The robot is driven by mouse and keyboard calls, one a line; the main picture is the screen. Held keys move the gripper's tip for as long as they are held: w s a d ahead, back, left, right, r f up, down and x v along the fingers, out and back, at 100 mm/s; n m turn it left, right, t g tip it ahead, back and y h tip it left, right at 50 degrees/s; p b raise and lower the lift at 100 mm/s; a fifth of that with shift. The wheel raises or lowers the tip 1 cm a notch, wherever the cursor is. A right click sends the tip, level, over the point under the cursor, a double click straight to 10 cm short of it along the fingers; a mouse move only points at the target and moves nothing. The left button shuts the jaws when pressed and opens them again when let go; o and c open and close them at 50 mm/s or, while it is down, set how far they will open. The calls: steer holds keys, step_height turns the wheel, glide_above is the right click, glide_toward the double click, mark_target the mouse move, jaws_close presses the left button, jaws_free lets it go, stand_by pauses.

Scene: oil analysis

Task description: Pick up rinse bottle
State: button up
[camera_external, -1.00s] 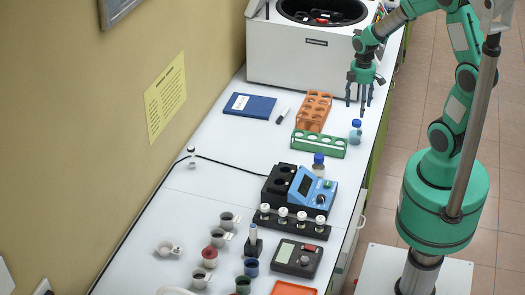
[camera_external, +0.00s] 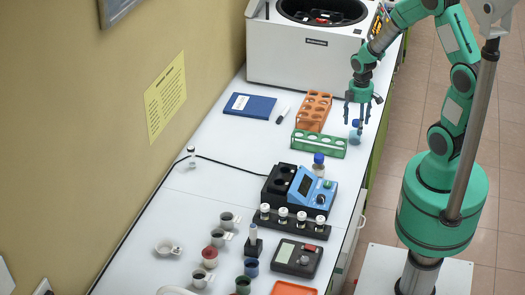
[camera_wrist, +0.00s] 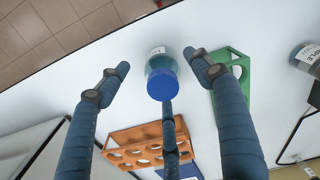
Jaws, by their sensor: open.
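A small bottle with a blue cap and pale blue body (camera_external: 355,137) stands upright on the bench near its right edge, beside the green rack. In the wrist view this bottle (camera_wrist: 160,64) shows a white label and its cap, between my spread fingers. My gripper (camera_external: 357,114) is open and empty, pointing down just above the bottle, with fingertips around cap height. I cannot tell whether any finger touches it. A second blue-capped bottle (camera_external: 318,168) stands behind the blue instrument. I cannot read either label to tell which is the rinse bottle.
A white centrifuge (camera_external: 280,62) stands at the far end. The blue instrument (camera_external: 322,189) is nearer the camera. The bench's right edge is close.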

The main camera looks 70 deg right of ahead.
mark_target(356, 131)
steer(key=shift+w+f+b, duration=0.1)
steer(key=shift+f+b, duration=0.55)
steer(key=shift+f, duration=1.95)
steer(key=c, duration=1.4)
steer(key=shift+o, duration=0.2)
steer(key=shift+r, duration=0.1)
steer(key=shift+r, duration=0.4)
step_height(356, 131, up, 3)
steer(key=shift+r+p, duration=0.1)
steer(key=shift+p, duration=0.5)
steer(key=s+a+p, duration=0.1)
steer(key=s+a, duration=0.7)
steer(key=s, duration=0.5)
steer(key=shift+s+a+r+p, duration=0.3)
steer(key=shift+r+p, duration=0.05)
steer(key=shift+r, duration=0.1)
